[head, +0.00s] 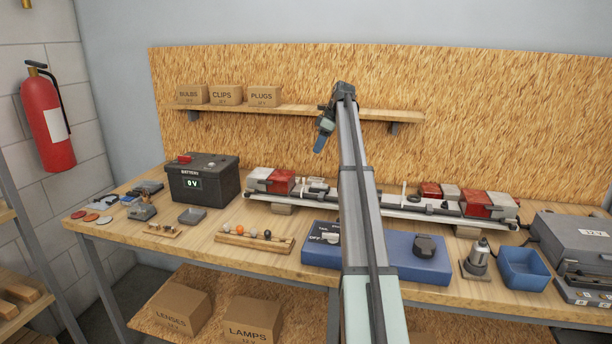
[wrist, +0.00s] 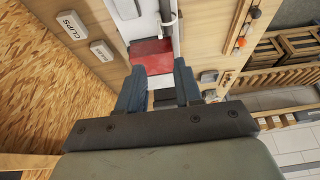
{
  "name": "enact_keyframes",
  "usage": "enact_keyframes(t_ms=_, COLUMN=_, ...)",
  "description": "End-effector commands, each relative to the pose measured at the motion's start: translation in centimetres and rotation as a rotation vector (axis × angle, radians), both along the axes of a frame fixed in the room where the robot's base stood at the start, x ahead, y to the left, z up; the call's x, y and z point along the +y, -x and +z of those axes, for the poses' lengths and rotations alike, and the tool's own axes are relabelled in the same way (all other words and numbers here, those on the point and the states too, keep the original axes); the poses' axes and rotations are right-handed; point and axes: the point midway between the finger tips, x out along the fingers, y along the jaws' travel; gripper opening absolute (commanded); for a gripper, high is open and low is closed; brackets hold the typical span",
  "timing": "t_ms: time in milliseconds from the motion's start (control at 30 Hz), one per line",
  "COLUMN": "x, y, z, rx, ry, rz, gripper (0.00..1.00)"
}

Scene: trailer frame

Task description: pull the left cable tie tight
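The trailer frame (head: 352,203) is a long pale bar lying along the bench, with red and white lamps at both ends. A small white upright piece (head: 305,183), which looks like the left cable tie, stands on the bar right of the left lamp (head: 281,182). A similar white upright piece (head: 403,189) stands further right. My gripper (head: 319,146) hangs above and behind the bar, below shelf height, touching nothing. In the wrist view its two blue fingers (wrist: 160,68) are apart and empty, with the red lamp (wrist: 152,54) beyond them.
A battery (head: 204,180) reading 0 V stands left of the frame. A wooden rack with small balls (head: 255,240) and a blue switch box (head: 420,262) lie in front. A shelf with boxes (head: 227,95) is behind. A blue bin (head: 523,268) stands right.

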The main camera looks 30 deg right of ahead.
Motion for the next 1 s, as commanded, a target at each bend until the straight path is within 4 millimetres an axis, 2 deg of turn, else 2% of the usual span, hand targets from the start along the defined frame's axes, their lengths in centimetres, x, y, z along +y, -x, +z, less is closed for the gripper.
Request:
enact_keyframes(t_ms=500, x=2.5, y=-2.3, z=-7.9, rx=0.000, ry=-0.001, rz=-0.002, gripper=0.35)
enact_keyframes(t_ms=700, x=3.2, y=-3.0, z=-10.5, rx=-0.001, ry=-0.001, rz=-0.002, gripper=0.35)
enact_keyframes(t_ms=1000, x=3.7, y=-3.6, z=-12.2, rx=-0.001, ry=0.000, rz=-0.003, gripper=0.35)
